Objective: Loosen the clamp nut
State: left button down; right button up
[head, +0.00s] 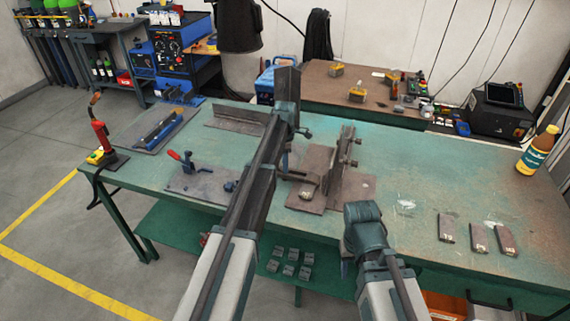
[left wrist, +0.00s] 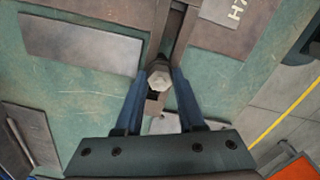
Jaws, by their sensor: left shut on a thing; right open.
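The clamp nut (left wrist: 160,80) is a pale hex head, seen in the left wrist view between the two blue fingers of my left gripper (left wrist: 159,76). The fingers are closed in on both sides of it. In the head view my left gripper (head: 286,158) is mostly hidden behind its own arm, and I cannot make out the nut there. A brown fixture (head: 345,180) with an upright plate and bolts stands just right of that arm. My right gripper (head: 346,266) is open and points down by the bench's front edge, its fingers barely visible.
The green bench (head: 430,180) has free room at right. A red-handled toggle clamp (head: 182,162) and an angle piece (head: 236,120) lie left. A red torch (head: 101,135) stands at the left corner.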

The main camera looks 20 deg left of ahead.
dwell(0.4)
pick_arm(q)
jog(key=c, duration=0.5)
grip_release()
jog(key=shift+r, duration=0.1)
notch_tip(320, 180, up, 14)
jog(key=p, duration=1.3)
jog(key=shift+f+p, duration=0.2)
jog(key=shift+p, duration=0.2)
